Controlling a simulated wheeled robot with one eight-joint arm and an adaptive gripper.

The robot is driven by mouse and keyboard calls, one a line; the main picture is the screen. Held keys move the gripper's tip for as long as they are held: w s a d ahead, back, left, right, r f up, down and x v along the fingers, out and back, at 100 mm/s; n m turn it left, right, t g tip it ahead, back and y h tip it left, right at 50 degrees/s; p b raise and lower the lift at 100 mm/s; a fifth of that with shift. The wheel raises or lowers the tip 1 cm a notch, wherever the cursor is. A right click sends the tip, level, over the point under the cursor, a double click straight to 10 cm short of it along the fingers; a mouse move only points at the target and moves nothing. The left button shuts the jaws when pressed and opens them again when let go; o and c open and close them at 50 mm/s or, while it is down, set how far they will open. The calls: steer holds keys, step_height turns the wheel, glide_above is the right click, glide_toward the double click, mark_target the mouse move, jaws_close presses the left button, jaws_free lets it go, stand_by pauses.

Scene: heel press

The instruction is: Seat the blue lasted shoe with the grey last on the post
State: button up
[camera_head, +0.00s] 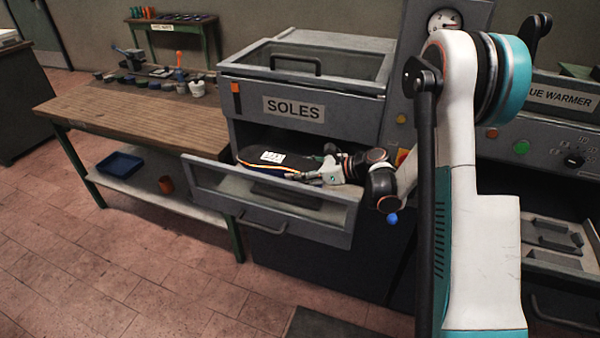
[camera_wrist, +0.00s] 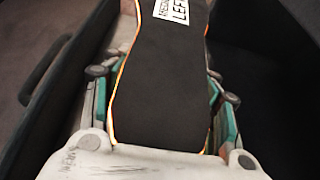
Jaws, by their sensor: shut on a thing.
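A long black sole-shaped piece (camera_head: 275,158) with a white label and an orange edge is in the open drawer under the SOLES sign; a little blue shows along its lower edge. In the wrist view the piece (camera_wrist: 165,80) runs lengthwise between the fingers, and its label reads LEFT in part. My gripper (camera_head: 315,175) is shut on the piece, one finger along each side; in the wrist view the gripper (camera_wrist: 162,100) shows close up. I cannot make out the blue shoe, the grey last or the post for certain.
The drawer (camera_head: 270,195) stands pulled out, its walls close around my gripper. A wooden bench (camera_head: 130,115) with several small items is at left, a blue bin (camera_head: 120,163) on its lower shelf. The glue warmer (camera_head: 550,130) is at right.

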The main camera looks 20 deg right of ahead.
steer(key=shift+f, duration=0.4)
stand_by(0.3)
steer(key=o, duration=1.8)
steer(key=shift+c, duration=0.2)
steer(key=shift+f, duration=0.1)
steer(key=v, duration=1.2)
